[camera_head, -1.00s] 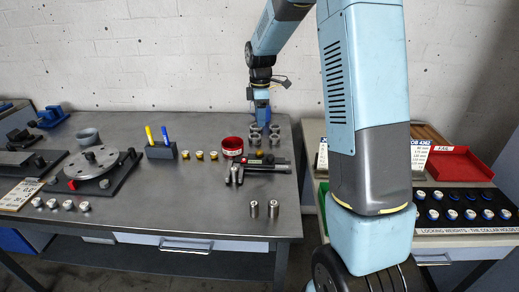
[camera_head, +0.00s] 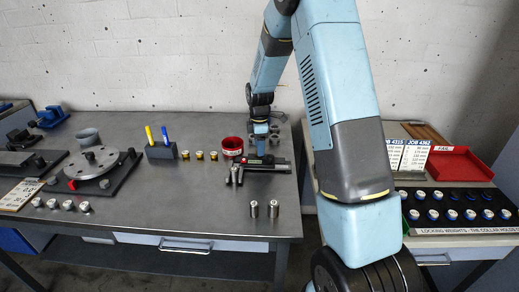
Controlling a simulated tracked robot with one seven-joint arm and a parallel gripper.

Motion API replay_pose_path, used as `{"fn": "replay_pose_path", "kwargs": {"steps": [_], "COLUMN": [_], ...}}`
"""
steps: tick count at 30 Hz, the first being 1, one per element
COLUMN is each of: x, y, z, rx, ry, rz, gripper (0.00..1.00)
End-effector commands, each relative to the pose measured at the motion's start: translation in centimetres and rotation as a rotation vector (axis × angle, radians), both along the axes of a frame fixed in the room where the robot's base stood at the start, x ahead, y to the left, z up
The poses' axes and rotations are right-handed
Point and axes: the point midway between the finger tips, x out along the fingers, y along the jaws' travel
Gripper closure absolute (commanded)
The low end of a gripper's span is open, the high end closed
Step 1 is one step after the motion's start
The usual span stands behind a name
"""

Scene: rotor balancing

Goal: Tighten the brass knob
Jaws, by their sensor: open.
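My gripper (camera_head: 261,150) points down over the dark clamp-like fixture (camera_head: 268,165) at the right part of the workbench. The jaws are open, though the fingers are small and hard to make out. The brass knob sits on this fixture and is now hidden behind my gripper. I cannot tell whether the fingers are around the knob or just above it.
A red cup (camera_head: 232,146) stands close left of my gripper. Two steel cylinders (camera_head: 273,209) stand in front. A red tray (camera_head: 459,164) lies on the right table. The bench's front middle is clear.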

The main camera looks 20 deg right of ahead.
Motion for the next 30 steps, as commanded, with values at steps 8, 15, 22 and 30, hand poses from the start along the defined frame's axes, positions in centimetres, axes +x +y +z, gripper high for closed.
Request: {"fn": "replay_pose_path", "kwargs": {"steps": [8, 15, 22, 30], "x": [0.0, 0.0, 0.0, 0.0], "y": [0.0, 0.0, 0.0, 0.0], "z": [-1.6, -1.7, -1.7, -1.7], "rx": [0.0, 0.0, 0.0, 0.0], "ry": [0.0, 0.0, 0.0, -0.001], "rz": [-0.001, 0.0, 0.0, 0.0], "gripper": [0.43, 0.43, 0.64, 0.9]}}
